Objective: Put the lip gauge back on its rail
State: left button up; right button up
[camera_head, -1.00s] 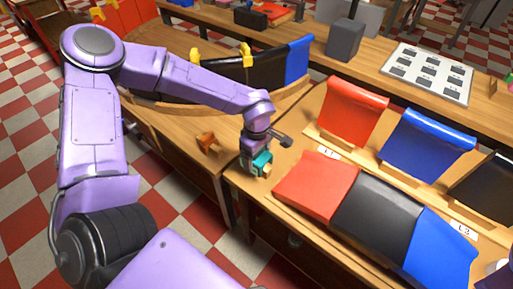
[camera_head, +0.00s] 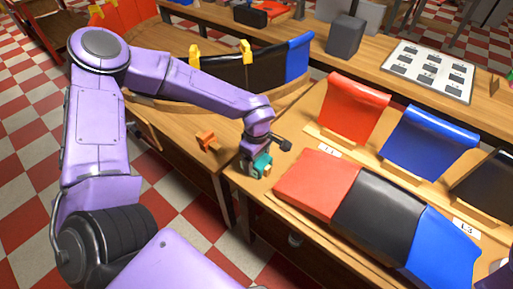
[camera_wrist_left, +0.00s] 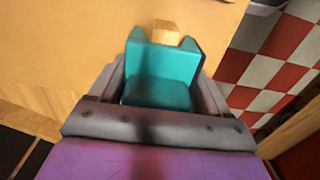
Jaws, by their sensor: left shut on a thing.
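My left gripper (camera_head: 257,166) is shut on a teal U-shaped piece, which I take to be the lip gauge (camera_head: 262,161). It is low over the near left corner of the worktable, left of the red panel. In the left wrist view the teal piece (camera_wrist_left: 158,90) sits between the grey fingers (camera_wrist_left: 160,100). A small pale wooden block (camera_wrist_left: 166,32) shows just beyond its open end; whether they touch I cannot tell. I cannot tell which part is the gauge's rail. My right gripper is not in view.
Flat red (camera_head: 316,182), black (camera_head: 376,212) and blue (camera_head: 440,250) panels lie right of the gripper, with upright panels behind. An orange piece (camera_head: 207,141) stands on the left table. Yellow clips (camera_head: 246,52) sit on the curved black wall. A gap separates the two tables' fronts.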

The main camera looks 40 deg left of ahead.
pick_arm(q)
jog(key=shift+f, duration=0.15)
jog(key=o, duration=1.2)
jog(key=shift+c, duration=0.2)
notch_tip(320, 180, up, 10)
jog(key=shift+r, duration=0.25)
